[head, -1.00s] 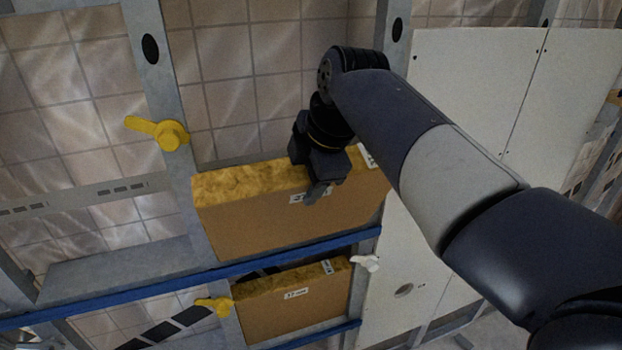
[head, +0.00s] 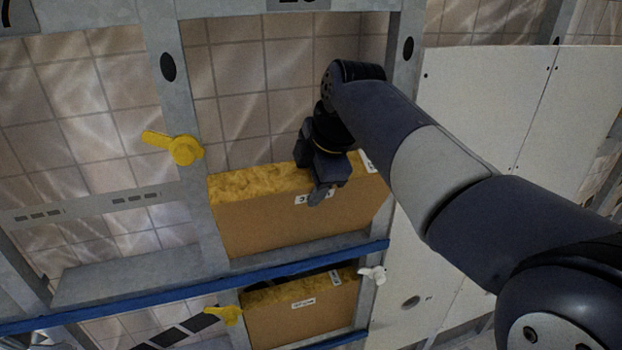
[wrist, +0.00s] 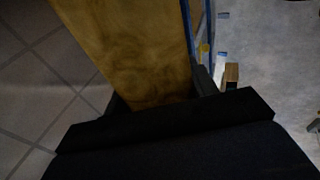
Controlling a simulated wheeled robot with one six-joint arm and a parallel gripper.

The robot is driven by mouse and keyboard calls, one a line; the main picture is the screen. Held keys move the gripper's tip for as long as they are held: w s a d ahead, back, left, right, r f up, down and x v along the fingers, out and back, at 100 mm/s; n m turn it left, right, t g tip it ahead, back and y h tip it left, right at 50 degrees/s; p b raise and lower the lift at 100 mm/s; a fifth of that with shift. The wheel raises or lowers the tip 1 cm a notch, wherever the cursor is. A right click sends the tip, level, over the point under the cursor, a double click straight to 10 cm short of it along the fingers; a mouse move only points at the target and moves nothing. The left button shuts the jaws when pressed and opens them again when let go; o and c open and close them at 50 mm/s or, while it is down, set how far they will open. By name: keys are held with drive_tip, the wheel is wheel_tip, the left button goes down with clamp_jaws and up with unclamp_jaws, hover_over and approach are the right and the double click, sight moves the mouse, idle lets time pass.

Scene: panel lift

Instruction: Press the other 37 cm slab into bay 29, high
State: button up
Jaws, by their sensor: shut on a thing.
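My gripper (head: 322,190) is shut on the upper edge of a slab (head: 280,222) with a brown face, a yellow fibrous top and white labels. The slab stands upright between two grey metal studs, above a grey ledge with a blue front edge (head: 300,262). Whether it touches the ledge or sits fully back is not clear. In the wrist view the slab's yellow fibrous side (wrist: 135,45) runs up from between the fingers. A second, similar slab (head: 300,315) stands in the opening below. A bay label above is cut off by the picture edge.
A yellow latch (head: 182,150) is on the left stud, and another yellow latch (head: 226,314) is lower down. A white latch (head: 374,274) is at the right. White boards (head: 480,130) cover the right side. The left opening is empty above its ledge.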

drive_tip(key=shift+f, duration=0.15)
drive_tip(key=o, duration=1.5)
